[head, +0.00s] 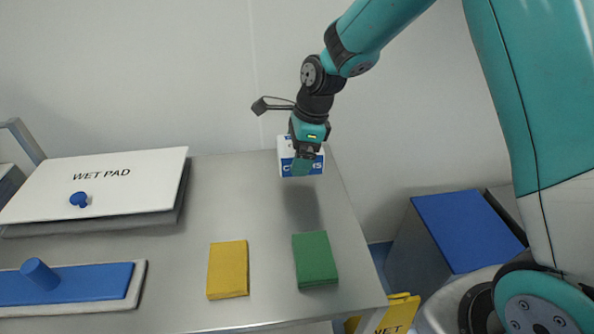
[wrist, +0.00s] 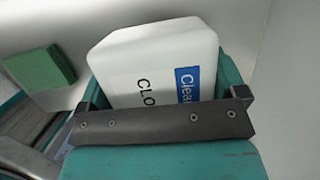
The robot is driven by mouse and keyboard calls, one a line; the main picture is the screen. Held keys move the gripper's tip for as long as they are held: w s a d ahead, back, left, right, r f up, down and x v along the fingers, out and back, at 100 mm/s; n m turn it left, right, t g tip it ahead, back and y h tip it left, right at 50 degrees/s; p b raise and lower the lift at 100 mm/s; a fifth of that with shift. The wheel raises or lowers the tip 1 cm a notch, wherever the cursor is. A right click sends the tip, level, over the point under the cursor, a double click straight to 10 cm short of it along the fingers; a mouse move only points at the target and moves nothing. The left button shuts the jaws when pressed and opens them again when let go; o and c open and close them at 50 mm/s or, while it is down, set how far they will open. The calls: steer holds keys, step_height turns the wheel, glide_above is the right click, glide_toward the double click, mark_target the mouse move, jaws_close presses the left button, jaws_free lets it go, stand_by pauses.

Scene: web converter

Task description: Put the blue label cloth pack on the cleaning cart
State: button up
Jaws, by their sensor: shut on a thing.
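My gripper (head: 303,160) is over the back right part of the steel table and is shut on the blue label cloth pack (head: 286,155). The pack is white with a blue label band and is partly hidden behind the gripper. A shadow on the table below suggests it is held above the surface. In the wrist view the pack (wrist: 150,62) sits between the jaws (wrist: 165,122), with parts of the words "CLO" and "Clea" showing. I cannot tell for sure which thing is the cleaning cart; a grey unit with a blue top (head: 468,230) stands right of the table.
A yellow "WET" sign (head: 395,316) stands by the front right corner.

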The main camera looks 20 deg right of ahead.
mark_target(297, 181)
steer(key=shift+f, duration=2.4)
steer(key=shift+f, duration=0.15)
steer(key=o, duration=0.8)
